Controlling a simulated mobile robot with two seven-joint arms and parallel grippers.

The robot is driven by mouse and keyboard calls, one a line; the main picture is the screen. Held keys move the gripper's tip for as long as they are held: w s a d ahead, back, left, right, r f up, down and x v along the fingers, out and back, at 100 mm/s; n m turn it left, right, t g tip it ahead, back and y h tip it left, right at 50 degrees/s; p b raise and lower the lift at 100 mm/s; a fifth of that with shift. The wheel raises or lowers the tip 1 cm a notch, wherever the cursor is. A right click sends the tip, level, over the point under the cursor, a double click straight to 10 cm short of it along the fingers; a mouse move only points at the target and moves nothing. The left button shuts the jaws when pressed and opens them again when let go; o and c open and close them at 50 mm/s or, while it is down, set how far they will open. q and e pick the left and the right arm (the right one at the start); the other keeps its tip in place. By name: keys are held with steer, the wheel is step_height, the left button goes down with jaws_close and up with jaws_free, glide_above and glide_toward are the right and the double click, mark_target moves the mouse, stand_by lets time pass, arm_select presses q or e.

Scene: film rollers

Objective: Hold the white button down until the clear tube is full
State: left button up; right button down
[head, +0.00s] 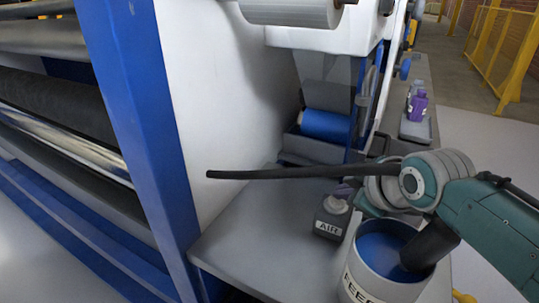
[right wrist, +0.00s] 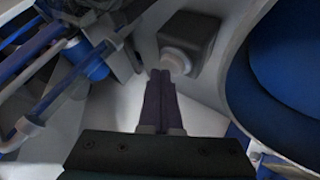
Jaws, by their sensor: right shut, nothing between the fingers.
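The white button (head: 337,204) sits on top of a small dark box marked AIR (head: 329,224) on the grey ledge. In the right wrist view the button (right wrist: 176,60) shows on the dark box (right wrist: 188,38). My right gripper (right wrist: 161,74) is shut and empty. Its fingertips overlap the button's near edge in that view; I cannot tell if they touch or press it. In the head view my right gripper is mostly hidden behind its own wrist, beside the box. I cannot make out the clear tube for sure. My left gripper is out of view.
A white bucket marked FEED (head: 362,288) with a blue inside stands close in front of the AIR box. A blue roller (head: 326,125) lies behind. A purple bottle (head: 417,107) stands at the back right. The ledge (head: 250,245) left of the box is bare.

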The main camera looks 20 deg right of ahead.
mark_target(342, 205)
steer(key=shift+f+b, duration=0.3)
steer(key=shift+f, duration=0.25)
stand_by(1.0)
stand_by(1.2)
steer(key=shift+s+r+p, duration=0.2)
steer(key=shift+r+p, duration=0.7)
steer(key=shift+p, duration=0.2)
steer(key=shift+w+r, duration=0.1)
steer(key=shift+r, duration=0.05)
step_height(342, 205, up, 5)
steer(key=p, duration=0.5)
steer(key=shift+p, duration=0.3)
